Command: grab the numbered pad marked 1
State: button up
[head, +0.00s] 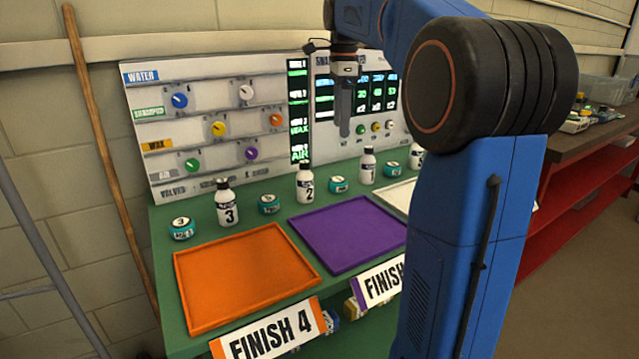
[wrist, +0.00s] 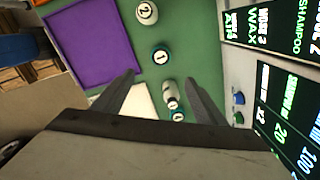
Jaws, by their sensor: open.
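Several small teal pads with pale numbered tops stand on the green bench. The pad (head: 339,185) between bottles 2 and 1 carries a small digit, too small to read surely, perhaps 1. It seems to be the pad (wrist: 161,56) just beyond the fingertips in the wrist view. A second pale round top (wrist: 177,117) shows between the fingers there. A pad marked 3 (head: 181,228) stands at the left, another pad (head: 269,203) right of bottle 3. My gripper (head: 342,133) is open and empty, pointing down above the bench; it shows in the wrist view (wrist: 162,77).
White bottles 3 (head: 229,208), 2 (head: 305,186) and 1 (head: 367,166) stand among the pads. An orange tray (head: 245,279), a purple tray (head: 346,233) and a white tray (head: 398,194) lie in front. A control panel (head: 220,165) rises behind. My arm hides the bench's right side.

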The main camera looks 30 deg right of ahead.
send_over(338, 180)
jog(key=f, duration=1.1)
jog(key=shift+s+d+f, duration=0.1)
jog(key=shift+d+f, duration=0.1)
jog(key=shift+f, duration=0.2)
jog(key=shift+w+a+f, duration=0.1)
jog(key=shift+f, duration=1.2)
jog(key=shift+w+f, duration=0.1)
jog(key=shift+f, duration=1.2)
jog(key=c, duration=1.1)
jog(key=shift+r, duration=0.15)
